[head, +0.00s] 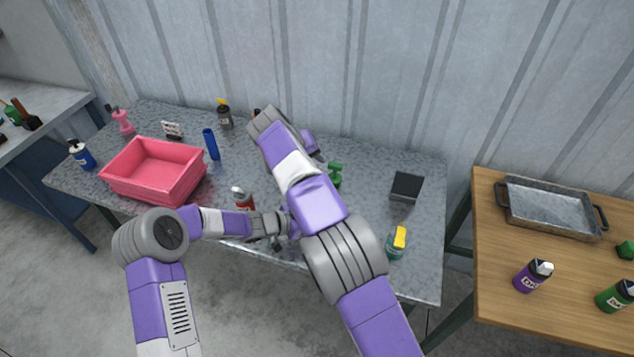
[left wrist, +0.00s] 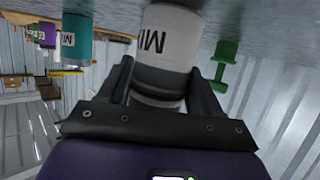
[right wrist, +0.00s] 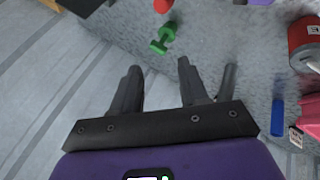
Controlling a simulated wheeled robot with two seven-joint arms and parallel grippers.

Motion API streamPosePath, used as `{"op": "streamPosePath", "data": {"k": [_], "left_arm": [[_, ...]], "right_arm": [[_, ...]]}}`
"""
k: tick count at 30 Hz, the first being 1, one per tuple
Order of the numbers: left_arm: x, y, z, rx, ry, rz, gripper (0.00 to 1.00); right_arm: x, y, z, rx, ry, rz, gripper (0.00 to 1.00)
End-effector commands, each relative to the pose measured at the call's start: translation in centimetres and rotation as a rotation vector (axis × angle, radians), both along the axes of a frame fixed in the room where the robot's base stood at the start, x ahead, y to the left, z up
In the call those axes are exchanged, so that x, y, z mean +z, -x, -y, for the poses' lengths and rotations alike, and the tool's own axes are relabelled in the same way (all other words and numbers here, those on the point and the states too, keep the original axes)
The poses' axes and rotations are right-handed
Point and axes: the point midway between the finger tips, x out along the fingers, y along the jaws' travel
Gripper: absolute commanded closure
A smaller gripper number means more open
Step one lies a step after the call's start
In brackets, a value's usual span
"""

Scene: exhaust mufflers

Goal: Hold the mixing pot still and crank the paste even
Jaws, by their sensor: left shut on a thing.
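The mixing pot (left wrist: 167,45) is a pale grey cylinder with dark lettering starting "MI", seen upside down in the left wrist view. My left gripper (left wrist: 160,85) is shut on it, one finger on each side. In the head view my arms hide the pot, and its crank and paste cannot be made out. My right gripper (right wrist: 158,85) is open and empty above the grey table in the right wrist view; its fingers are hidden in the head view.
A green object (head: 335,174) stands past my right forearm. A pink bin (head: 155,170), blue cylinder (head: 211,144) and red can (head: 243,198) are at left. A black block (head: 406,187) and teal container (head: 397,242) are at right. A tray (head: 553,207) lies on the wooden table.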

Motion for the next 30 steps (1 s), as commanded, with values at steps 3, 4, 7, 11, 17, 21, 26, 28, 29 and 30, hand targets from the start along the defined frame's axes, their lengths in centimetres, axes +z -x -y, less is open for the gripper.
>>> {"op": "streamPosePath", "data": {"k": [3, 4, 7, 11, 17, 21, 26, 28, 29, 30], "left_arm": [[0.0, 0.0, 0.0, 0.000, 0.001, 0.000, 0.70], [0.0, 0.0, 0.0, 0.000, 0.001, 0.000, 0.70], [0.0, 0.0, 0.0, 0.000, 0.000, 0.001, 0.70], [0.0, 0.0, 0.0, 0.000, 0.000, 0.001, 0.70], [0.0, 0.0, 0.0, 0.000, 0.000, 0.001, 0.70], [0.0, 0.0, 0.0, 0.000, 0.000, 0.001, 0.70], [0.1, 0.0, 0.0, 0.000, 0.000, 0.001, 0.70], [0.0, 0.0, 0.0, 0.000, 0.000, 0.001, 0.70], [0.0, 0.0, 0.0, 0.000, 0.000, 0.001, 0.70], [0.0, 0.0, 0.0, 0.000, 0.000, 0.001, 0.70]], "right_arm": [[-1.1, -3.3, 2.2, 0.178, 0.084, 0.034, 0.49], [-1.4, -4.1, 2.7, 0.231, 0.111, 0.046, 0.49], [-2.2, -6.8, 4.4, 0.412, 0.211, 0.076, 0.49], [-3.2, -9.6, 6.3, 0.649, 0.358, 0.108, 0.49], [-4.8, -12.6, 8.6, 1.007, 0.607, 0.153, 0.49], [-6.1, -13.5, 9.6, 1.251, 0.791, 0.186, 0.49], [-7.8, -13.5, 10.5, 1.518, 1.007, 0.240, 0.49], [-8.5, -13.1, 10.8, 1.627, 1.103, 0.272, 0.49], [-8.8, -12.9, 10.8, 1.672, 1.146, 0.288, 0.49], [-9.3, -12.5, 11.0, 1.730, 1.201, 0.311, 0.49]]}}
